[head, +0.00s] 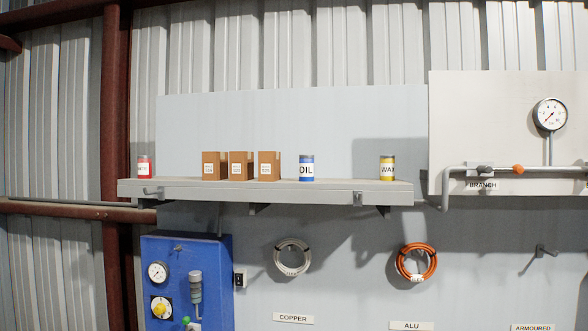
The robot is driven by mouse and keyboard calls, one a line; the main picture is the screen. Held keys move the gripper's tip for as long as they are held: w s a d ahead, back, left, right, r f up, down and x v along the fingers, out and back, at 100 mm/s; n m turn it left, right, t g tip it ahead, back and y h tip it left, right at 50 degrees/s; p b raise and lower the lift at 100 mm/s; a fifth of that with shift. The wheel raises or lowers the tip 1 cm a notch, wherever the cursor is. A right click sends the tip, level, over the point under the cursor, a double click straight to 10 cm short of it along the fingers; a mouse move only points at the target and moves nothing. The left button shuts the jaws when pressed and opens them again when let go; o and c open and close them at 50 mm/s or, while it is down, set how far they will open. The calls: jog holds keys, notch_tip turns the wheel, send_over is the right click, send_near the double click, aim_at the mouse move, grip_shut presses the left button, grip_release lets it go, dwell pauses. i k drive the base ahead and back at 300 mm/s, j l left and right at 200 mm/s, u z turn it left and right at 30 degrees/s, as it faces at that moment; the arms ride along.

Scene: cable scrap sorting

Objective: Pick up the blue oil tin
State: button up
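The blue oil tin (307,168) stands upright on the grey wall shelf (340,197), right of the shelf's middle. It has a white band with the word OIL and blue above and below. Nothing covers it in the head view. My gripper is not in this view.
On the shelf, a red tin (144,167) stands far left, brown boxes (241,166) left of the oil tin, and a yellow tin (387,168) farther right. Shelf space beside the oil tin is free on its right. A blue panel (187,285) and cable coils (292,258) are below.

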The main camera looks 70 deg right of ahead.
aim_at(306, 162)
jog(key=z, duration=1.9)
